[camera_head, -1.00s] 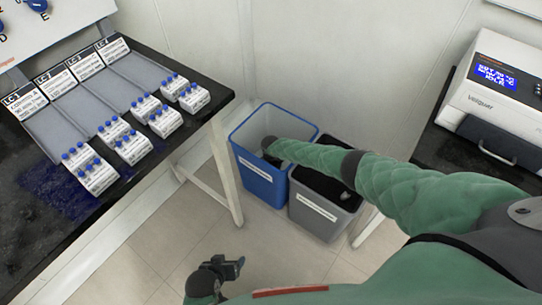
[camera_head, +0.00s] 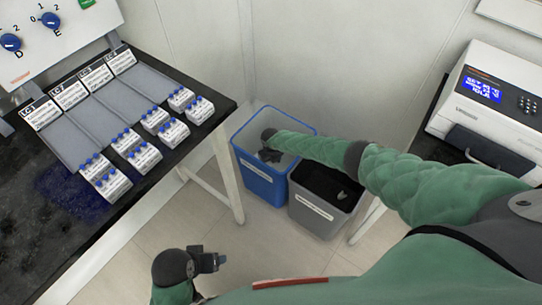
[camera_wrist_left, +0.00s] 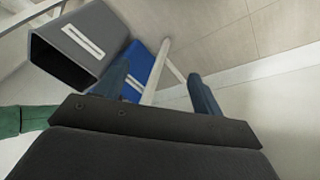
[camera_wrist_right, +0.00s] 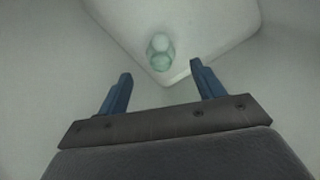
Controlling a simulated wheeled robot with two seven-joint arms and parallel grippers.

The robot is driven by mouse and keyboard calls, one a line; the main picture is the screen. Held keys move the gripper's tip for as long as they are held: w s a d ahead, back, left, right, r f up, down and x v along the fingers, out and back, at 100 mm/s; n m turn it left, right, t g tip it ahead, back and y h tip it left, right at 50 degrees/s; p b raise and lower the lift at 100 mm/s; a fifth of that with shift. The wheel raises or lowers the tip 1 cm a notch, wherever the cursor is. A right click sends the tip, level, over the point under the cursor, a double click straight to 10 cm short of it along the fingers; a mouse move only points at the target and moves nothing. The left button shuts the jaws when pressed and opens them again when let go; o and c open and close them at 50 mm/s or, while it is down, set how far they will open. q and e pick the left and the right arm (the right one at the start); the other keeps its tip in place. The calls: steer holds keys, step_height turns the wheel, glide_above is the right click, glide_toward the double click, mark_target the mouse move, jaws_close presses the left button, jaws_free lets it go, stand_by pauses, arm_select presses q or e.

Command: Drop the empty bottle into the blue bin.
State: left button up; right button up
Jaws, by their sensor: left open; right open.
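The blue bin (camera_head: 265,182) stands on the floor in the middle of the head view. My right gripper (camera_head: 269,155) reaches down into its opening. In the right wrist view, the clear greenish bottle (camera_wrist_right: 160,52) is inside the pale bin, near a bottom corner. It appears beyond and between the fingertips of my right gripper (camera_wrist_right: 160,69), apart from them; the gripper is open and empty. My left gripper (camera_head: 221,261) is open and empty, low over the floor. The blue bin also shows in the left wrist view (camera_wrist_left: 140,68), partly hidden by a finger.
A grey bin (camera_head: 322,205) stands right beside the blue one, under my right forearm. A black table (camera_head: 60,225) with racks of blue-capped vials is at left. A white device (camera_head: 490,100) stands on the right table. Floor in front of the bins is clear.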

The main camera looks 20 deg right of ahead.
step_height(320, 180, up, 3)
steer(key=shift+r+p, duration=0.15)
steer(key=shift+p, duration=0.95)
arm_select(q)
steer(key=s+a+r+g+y, duration=0.1)
steer(key=a+r, duration=0.3)
steer(key=shift+s+r, duration=0.25)
steer(key=shift+s, duration=0.1)
